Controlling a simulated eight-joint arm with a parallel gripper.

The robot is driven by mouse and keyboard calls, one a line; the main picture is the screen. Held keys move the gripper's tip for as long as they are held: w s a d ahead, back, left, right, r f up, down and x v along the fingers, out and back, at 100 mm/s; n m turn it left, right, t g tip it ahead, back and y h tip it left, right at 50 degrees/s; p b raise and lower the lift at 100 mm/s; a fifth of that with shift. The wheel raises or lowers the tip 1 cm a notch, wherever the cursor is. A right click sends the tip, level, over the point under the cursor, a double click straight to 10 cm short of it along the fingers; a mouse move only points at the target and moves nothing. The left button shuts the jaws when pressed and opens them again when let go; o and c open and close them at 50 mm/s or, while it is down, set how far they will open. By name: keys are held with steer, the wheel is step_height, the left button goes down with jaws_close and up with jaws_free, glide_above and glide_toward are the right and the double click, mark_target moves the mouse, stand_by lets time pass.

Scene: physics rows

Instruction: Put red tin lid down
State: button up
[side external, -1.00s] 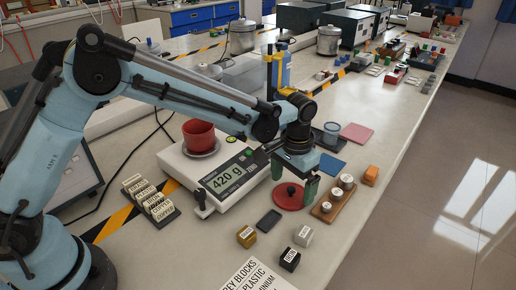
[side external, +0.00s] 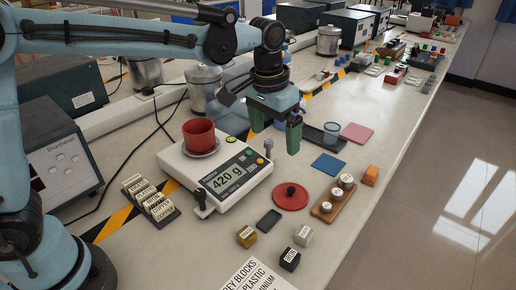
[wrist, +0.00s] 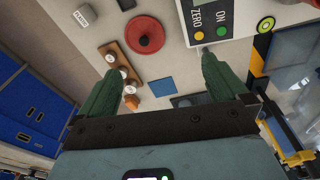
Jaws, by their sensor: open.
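The red tin lid (side external: 291,197) with its dark knob lies flat on the bench, right of the scale and left of the wooden weight block. It also shows in the wrist view (wrist: 145,35), near the top. My gripper (side external: 286,148) is raised above the bench, behind the lid and apart from it. In the wrist view its two green fingers (wrist: 160,72) are spread wide with nothing between them. The lid is in full view.
The scale (side external: 217,172) reads 420 g and bears a red pot (side external: 199,138). A wooden block (side external: 338,199) with several weights stands right of the lid. A blue square (side external: 328,165) lies behind it. Small cubes (side external: 289,258) and a dark pad (side external: 269,220) are in front.

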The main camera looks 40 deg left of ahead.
steer(key=s+a+f+n+t, duration=0.1)
steer(key=s+a+t, duration=0.4)
steer(key=s+a, duration=0.7)
steer(key=shift+s+a+f+n+t, duration=0.2)
steer(key=shift+s+f+n+t, duration=0.2)
steer(key=shift+s, duration=0.8)
